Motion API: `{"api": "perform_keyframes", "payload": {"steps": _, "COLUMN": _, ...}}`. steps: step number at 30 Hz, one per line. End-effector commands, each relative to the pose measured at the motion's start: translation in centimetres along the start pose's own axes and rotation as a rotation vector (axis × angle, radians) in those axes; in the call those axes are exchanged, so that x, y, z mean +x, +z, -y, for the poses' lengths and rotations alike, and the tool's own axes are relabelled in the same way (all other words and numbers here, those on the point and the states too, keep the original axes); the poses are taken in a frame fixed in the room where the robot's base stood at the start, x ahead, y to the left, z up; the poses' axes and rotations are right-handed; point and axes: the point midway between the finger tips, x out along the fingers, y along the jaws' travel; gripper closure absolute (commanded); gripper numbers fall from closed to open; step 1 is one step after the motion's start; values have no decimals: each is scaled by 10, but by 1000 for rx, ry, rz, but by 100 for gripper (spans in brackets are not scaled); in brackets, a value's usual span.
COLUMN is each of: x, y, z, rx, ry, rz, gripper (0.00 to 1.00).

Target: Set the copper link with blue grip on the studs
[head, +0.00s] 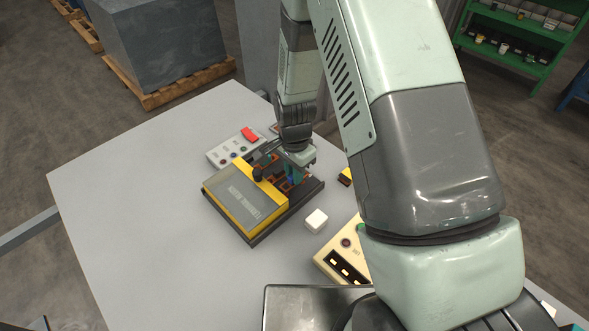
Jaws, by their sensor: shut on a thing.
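My gripper (297,160) points down over the right part of a dark-based unit (262,236). It is shut on the blue grip (290,180) of the copper link, low over the unit's open section. Copper-orange parts show around the grip, but they are small and I cannot tell link from unit there. The studs are not clear; the gripper and the unit's frame hide them. I cannot tell whether the link touches the studs.
The unit has a yellow housing with a grey clear lid (238,197) on its left. A pale panel with buttons and a red part (249,134) lies behind it. A white block (316,219) and a cream control box (335,258) stand in front right. The table's left side (130,190) is clear.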

Motion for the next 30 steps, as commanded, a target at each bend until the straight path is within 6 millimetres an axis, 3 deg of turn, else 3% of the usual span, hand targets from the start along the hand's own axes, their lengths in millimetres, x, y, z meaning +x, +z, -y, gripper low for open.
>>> {"api": "perform_keyframes", "payload": {"steps": 30, "x": 11, "y": 0, "z": 0, "rx": 1, "ry": 0, "rz": 0, "gripper": 100}}
